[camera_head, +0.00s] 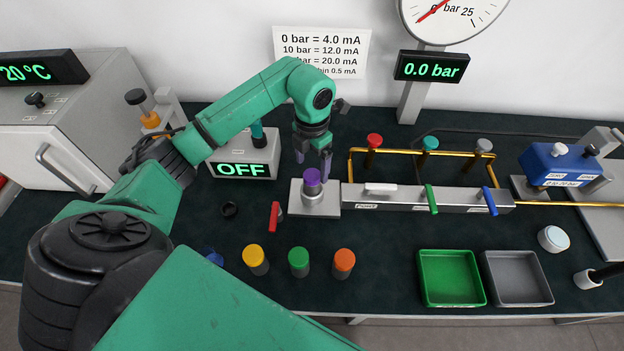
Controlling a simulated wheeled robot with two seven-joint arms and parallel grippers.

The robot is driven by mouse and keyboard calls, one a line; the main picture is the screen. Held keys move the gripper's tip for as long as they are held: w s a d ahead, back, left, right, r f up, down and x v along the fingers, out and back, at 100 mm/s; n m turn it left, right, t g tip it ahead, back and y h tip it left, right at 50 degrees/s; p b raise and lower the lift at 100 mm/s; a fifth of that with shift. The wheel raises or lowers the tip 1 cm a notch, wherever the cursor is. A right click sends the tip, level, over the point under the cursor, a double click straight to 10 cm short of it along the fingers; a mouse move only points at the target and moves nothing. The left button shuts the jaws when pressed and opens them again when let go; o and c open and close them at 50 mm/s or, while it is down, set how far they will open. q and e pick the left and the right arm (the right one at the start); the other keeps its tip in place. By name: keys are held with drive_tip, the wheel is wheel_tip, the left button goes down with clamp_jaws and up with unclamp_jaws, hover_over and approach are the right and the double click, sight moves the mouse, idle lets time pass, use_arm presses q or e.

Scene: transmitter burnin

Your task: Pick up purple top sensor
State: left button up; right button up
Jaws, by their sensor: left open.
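The purple top sensor (312,183) stands upright on a small silver block (325,206) at the left end of the manifold. It has a purple cap and a grey body. My left gripper (313,167) points down just above and behind it, with its two purple-grey fingers apart and empty. One finger shows on each side of the space above the cap. I cannot tell whether a finger touches the sensor. My right gripper does not show.
Yellow (254,255), green (299,258) and orange (344,260) top sensors stand at the front. Red (374,142), teal (430,144) and grey (484,146) ones stand behind the manifold (400,194). Green (424,294) and grey (489,290) trays lie front right. A red handle (274,216) is near the block.

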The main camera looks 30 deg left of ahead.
sight(312, 174)
use_arm(q)
wheel_tip(312, 174, down, 6)
drive_tip(key=p, duration=0.2)
drive_tip(key=shift+s+d+r+p, duration=0.1)
drive_tip(key=shift+r+p, duration=0.15)
drive_tip(key=shift+p, duration=0.15)
drive_tip(key=shift+f, duration=0.45)
drive_tip(key=c, duration=0.4)
clamp_jaws()
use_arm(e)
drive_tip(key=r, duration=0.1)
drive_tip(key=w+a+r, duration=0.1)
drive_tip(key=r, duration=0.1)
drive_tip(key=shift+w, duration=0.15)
